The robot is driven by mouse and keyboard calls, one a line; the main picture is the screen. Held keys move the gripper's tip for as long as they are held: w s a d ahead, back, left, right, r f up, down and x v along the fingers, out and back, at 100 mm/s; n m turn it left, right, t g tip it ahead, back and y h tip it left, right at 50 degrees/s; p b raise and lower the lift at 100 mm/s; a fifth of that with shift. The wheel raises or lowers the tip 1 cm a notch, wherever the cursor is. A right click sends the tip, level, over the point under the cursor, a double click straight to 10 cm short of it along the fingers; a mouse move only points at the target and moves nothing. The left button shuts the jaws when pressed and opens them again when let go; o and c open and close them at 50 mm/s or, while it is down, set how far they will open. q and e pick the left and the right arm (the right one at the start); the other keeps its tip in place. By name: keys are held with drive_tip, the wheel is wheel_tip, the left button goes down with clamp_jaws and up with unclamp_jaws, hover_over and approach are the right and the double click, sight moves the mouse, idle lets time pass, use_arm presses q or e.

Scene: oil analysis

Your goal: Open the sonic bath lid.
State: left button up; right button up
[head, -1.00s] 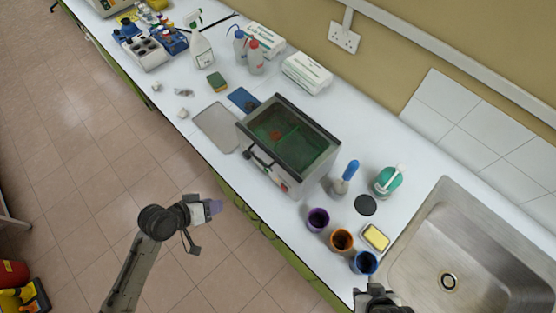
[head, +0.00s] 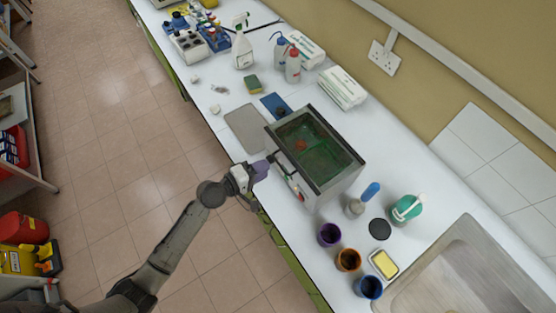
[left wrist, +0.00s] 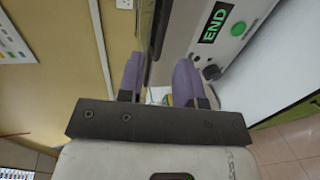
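The sonic bath (head: 312,195) is a grey metal box on the bench, its lid (head: 318,150) a dark-framed see-through pane that looks shut. Inside shows green, with an orange-red spot. My left gripper (head: 270,164) is at the bath's front left, by the front handle, which it partly hides. In the left wrist view the bath's front panel (left wrist: 232,45) has a green END label and a black knob. The purple fingers (left wrist: 158,85) are apart, with the dark lid edge or handle between them; I cannot tell contact. My right gripper is out of view.
A grey plate (head: 246,129) lies left of the bath.

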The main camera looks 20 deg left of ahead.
sight(278, 162)
use_arm(q)
drive_tip(key=shift+x, duration=3.1)
drive_tip(key=shift+c, duration=0.3)
clamp_jaws()
drive_tip(key=shift+r, duration=0.1)
